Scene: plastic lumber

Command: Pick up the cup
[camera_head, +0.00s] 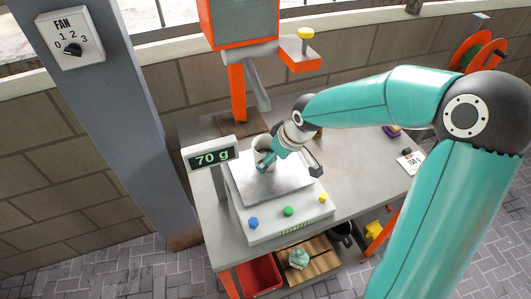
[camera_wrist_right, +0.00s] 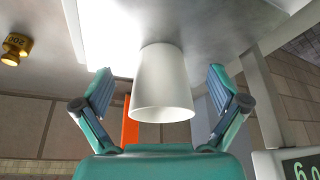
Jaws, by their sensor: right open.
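A white cup (camera_wrist_right: 163,90) stands on the metal plate of the scale. In the wrist view it lies between the two spread fingers of my right gripper (camera_wrist_right: 160,88), with a gap on each side. In the head view my right gripper (camera_head: 285,156) is over the scale plate and partly covers the cup (camera_head: 262,142). My right gripper is open and not touching the cup as far as I can tell. My left gripper is not in view.
The scale (camera_head: 285,222) shows 70 g on its display (camera_head: 211,157) and stands on a grey table (camera_head: 365,185). A brass weight (camera_wrist_right: 16,48) is at the wrist view's left. An orange-framed machine (camera_head: 238,90) stands behind. A card (camera_head: 411,162) lies at the table's right.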

